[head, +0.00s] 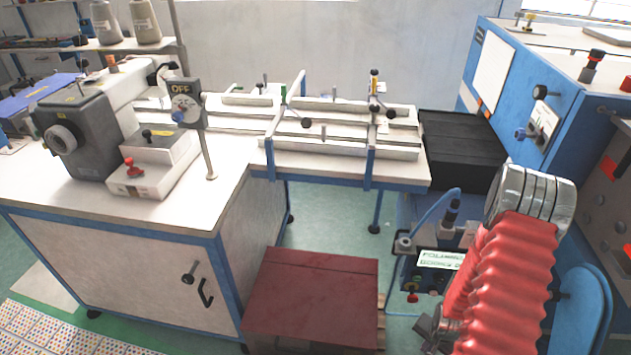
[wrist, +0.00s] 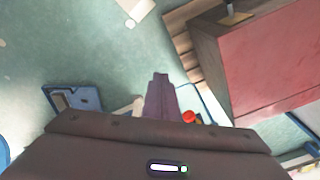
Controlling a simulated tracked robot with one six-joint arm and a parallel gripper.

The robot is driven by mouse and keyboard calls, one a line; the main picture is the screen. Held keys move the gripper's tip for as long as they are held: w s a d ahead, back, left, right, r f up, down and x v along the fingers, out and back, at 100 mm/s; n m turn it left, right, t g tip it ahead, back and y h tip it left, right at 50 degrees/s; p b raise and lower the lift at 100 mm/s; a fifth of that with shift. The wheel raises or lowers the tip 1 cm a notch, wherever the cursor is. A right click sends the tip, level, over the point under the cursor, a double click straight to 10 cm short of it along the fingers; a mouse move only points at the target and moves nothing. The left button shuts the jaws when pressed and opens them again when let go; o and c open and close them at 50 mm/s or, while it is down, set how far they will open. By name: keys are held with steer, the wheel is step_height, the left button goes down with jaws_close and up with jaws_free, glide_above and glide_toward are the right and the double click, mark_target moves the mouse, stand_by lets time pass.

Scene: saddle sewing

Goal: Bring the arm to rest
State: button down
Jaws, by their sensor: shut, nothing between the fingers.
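My gripper (wrist: 160,78) shows in the wrist view as two dark purplish fingers lying together. It is shut with nothing between the fingers. It points over the green floor, beside a dark red box (wrist: 275,60) on a wooden pallet. In the head view my arm, with its red ribbed sleeve, hangs down at the lower right. The gripper's fingertips cannot be made out clearly there.
In the head view the red box (head: 312,295) stands between the sewing bench (head: 120,225) and my arm. A blue machine (head: 555,100) stands at the right, with a black ribbed block (head: 462,150) beside it. A red knob (wrist: 190,117) shows near my fingers.

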steer(key=s+a+r+n+t, duration=0.1)
steer(key=a+r, duration=0.6)
steer(key=r, duration=1)
steer(key=s+a+r+n+t, duration=0.1)
steer(key=s+a+r+n, duration=0.3)
steer(key=r, duration=1.3)
steer(key=s+a+r+n+t, duration=0.1)
steer(key=a+r+n, duration=0.4)
steer(key=a+r, duration=0.6)
step_height(320, 180, up, 7)
steer(key=shift+s+t+y, duration=0.3)
steer(key=shift+s+t, duration=0.1)
steer(key=shift+s, duration=0.35)
